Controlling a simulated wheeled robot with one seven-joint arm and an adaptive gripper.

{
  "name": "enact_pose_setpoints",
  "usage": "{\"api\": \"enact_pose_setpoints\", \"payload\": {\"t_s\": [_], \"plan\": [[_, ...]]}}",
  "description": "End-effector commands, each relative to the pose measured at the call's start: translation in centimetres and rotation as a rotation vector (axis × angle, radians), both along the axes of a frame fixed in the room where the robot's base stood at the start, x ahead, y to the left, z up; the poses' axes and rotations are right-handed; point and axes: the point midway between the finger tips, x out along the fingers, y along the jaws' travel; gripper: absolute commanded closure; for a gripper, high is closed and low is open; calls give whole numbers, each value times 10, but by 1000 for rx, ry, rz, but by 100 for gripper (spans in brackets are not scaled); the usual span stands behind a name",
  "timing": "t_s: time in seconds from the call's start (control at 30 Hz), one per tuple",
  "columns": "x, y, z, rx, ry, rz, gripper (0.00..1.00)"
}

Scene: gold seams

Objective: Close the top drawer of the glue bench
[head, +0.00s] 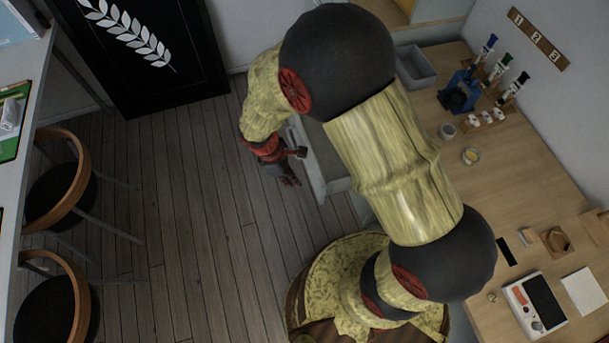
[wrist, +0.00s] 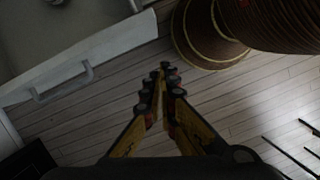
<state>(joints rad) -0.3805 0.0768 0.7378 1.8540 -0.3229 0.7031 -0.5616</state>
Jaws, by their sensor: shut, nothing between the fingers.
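The glue bench (head: 530,185) has a pale wood top on the right of the head view. A pale grey drawer (head: 326,163) stands pulled out from its left side, partly hidden behind my arm. In the wrist view the open drawer (wrist: 92,52) is at upper left, with a white front and a grey bar handle (wrist: 63,86). My gripper (head: 290,181) is just outside the drawer front, over the floor. In the wrist view my gripper (wrist: 165,70) is shut and empty, to the right of the handle and apart from it.
Round-seated chairs (head: 62,185) stand at far left. The plank floor (head: 195,220) between chairs and drawer is clear.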

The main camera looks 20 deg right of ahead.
Motion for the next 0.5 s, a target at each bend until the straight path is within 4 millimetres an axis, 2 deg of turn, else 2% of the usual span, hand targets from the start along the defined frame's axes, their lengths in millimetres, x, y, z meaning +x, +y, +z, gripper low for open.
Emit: {"api": "enact_pose_setpoints", "payload": {"t_s": [0.03,0.17,0.37,0.5], "plan": [[12,2,-7,7,-2,73,100],[41,9,-3,31,-30,239,100],[46,11,-5,42,-18,354,100],[45,8,-15,42,-14,362,100]]}}
